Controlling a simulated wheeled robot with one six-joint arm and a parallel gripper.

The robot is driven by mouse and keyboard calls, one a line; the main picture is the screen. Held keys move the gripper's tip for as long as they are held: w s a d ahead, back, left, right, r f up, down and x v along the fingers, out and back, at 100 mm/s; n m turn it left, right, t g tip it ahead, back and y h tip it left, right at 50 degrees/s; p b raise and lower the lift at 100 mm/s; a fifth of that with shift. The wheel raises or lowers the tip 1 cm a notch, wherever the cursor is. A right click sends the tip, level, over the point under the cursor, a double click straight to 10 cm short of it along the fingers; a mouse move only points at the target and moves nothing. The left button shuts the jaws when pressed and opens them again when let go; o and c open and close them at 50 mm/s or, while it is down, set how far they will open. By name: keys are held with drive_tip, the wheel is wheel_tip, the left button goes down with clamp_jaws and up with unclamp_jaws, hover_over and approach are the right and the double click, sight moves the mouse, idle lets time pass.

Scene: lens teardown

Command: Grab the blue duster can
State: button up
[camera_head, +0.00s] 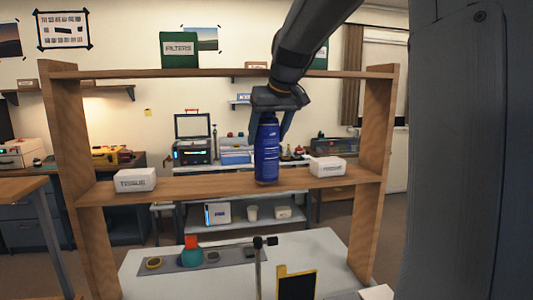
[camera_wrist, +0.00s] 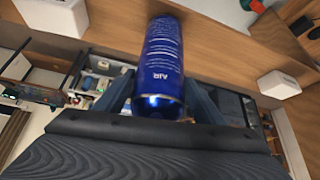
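The blue duster can (camera_head: 267,155) stands upright on the middle wooden shelf (camera_head: 222,190), in the centre of the head view. In the wrist view the can (camera_wrist: 162,60) shows white lettering and its near end lies between my fingers. My gripper (camera_head: 269,130) comes down from above, with one finger on each side of the can's upper part. The fingertips (camera_wrist: 160,85) are very close to the can's sides. I cannot tell whether they press on it or stand slightly apart.
White tissue boxes stand on the same shelf, one left (camera_head: 135,180) and one right (camera_head: 327,166) of the can. The upper shelf board (camera_head: 180,73) runs behind or near my arm. A white table (camera_head: 150,282) with a grey mat and small parts lies below.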

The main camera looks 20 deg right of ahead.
drive_tip(key=c, duration=1.4)
drive_tip(key=shift+c, duration=0.5)
